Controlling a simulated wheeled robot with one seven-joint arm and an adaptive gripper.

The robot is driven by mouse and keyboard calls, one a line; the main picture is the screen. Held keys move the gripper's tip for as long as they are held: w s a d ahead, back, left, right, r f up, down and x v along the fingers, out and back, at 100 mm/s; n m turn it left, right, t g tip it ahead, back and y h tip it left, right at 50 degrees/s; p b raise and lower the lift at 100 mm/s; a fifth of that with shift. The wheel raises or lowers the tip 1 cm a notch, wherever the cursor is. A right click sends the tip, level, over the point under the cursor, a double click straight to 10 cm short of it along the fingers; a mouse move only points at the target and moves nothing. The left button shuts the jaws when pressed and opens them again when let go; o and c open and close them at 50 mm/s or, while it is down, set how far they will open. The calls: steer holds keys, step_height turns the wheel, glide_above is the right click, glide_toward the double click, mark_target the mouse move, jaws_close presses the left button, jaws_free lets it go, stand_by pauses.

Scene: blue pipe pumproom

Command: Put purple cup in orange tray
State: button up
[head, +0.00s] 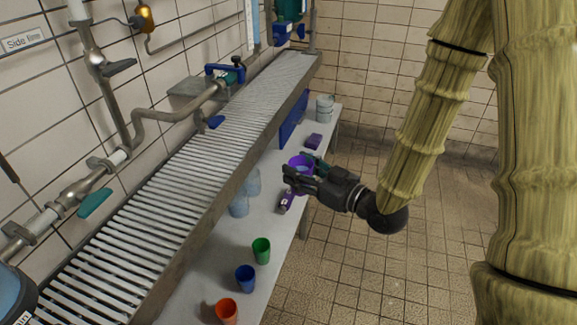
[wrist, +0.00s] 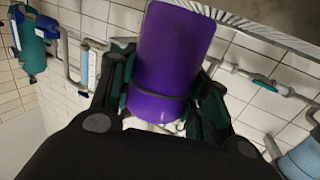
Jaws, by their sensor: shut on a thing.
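The purple cup (head: 301,160) is between the fingers of my gripper (head: 297,175), over the right part of the table below the conveyor. In the wrist view the purple cup (wrist: 172,50) fills the space between the dark green finger pads of my gripper (wrist: 163,95), which is shut on it. The cup looks tilted in that view; its contact with the table cannot be made out. I see no orange tray in either view. An orange cup (head: 227,312) stands at the near end of the table.
A blue cup (head: 245,279) and a green cup (head: 261,250) stand near the orange one. Translucent cups (head: 239,205), a small dark purple item (head: 287,199) and a purple block (head: 313,142) are on the table (head: 282,229). The roller conveyor (head: 175,195) overhangs its left side.

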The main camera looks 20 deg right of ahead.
steer(key=shift+s+d, duration=0.2)
steer(key=shift+d, duration=0.05)
